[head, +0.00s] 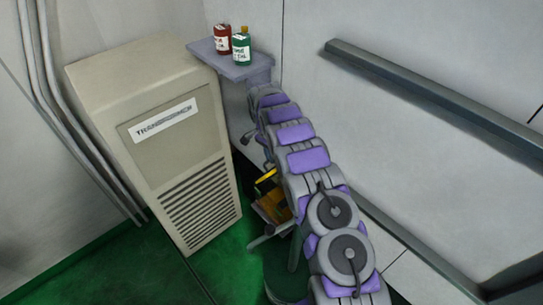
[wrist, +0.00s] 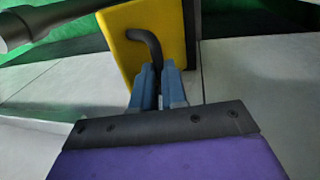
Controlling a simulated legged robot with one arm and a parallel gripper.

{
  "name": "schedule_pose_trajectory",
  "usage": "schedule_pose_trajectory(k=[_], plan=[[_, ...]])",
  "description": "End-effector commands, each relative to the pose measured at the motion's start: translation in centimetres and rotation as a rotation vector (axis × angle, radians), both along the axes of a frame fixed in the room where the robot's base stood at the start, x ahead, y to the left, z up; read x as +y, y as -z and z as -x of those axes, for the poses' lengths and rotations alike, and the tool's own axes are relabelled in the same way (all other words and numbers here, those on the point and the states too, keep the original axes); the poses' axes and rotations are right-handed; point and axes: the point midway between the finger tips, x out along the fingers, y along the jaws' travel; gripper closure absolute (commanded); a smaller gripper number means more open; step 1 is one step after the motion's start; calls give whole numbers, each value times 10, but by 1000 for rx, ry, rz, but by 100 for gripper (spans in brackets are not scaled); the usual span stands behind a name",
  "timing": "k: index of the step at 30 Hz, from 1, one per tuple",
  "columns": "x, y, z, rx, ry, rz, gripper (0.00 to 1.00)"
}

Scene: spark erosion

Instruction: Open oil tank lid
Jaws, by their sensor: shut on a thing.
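The oil tank (head: 272,207) is a small orange-brown box low behind my arm in the head view, partly hidden by it. A yellow lid (head: 266,176) shows at its top, with a dark strip below. How far the lid is raised I cannot tell. In the wrist view the yellow lid (wrist: 124,40) fills the top middle, with a bent black handle (wrist: 146,38) on its face. My gripper (wrist: 157,70) has its blue fingers closed around the lower end of the handle.
A beige transformer cabinet (head: 155,130) stands to the left of my arm. A grey shelf (head: 222,62) holds a red bottle (head: 222,40) and a green bottle (head: 241,50). A rail (head: 430,95) runs along the right wall. Green floor (head: 120,265) is clear at the lower left.

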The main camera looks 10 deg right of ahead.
Motion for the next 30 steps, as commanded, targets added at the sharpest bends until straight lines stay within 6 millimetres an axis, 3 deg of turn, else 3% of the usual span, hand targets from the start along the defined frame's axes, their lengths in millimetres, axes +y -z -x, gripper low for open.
schedule_pose_trajectory(k=[3,4,12,22,30], plan=[[2,7,3,10,-4,-3,100],[2,7,3,10,-4,-3,87],[1,1,3,3,-2,-1,62],[0,-5,3,0,-1,-2,62],[4,-37,5,4,-3,2,62]])
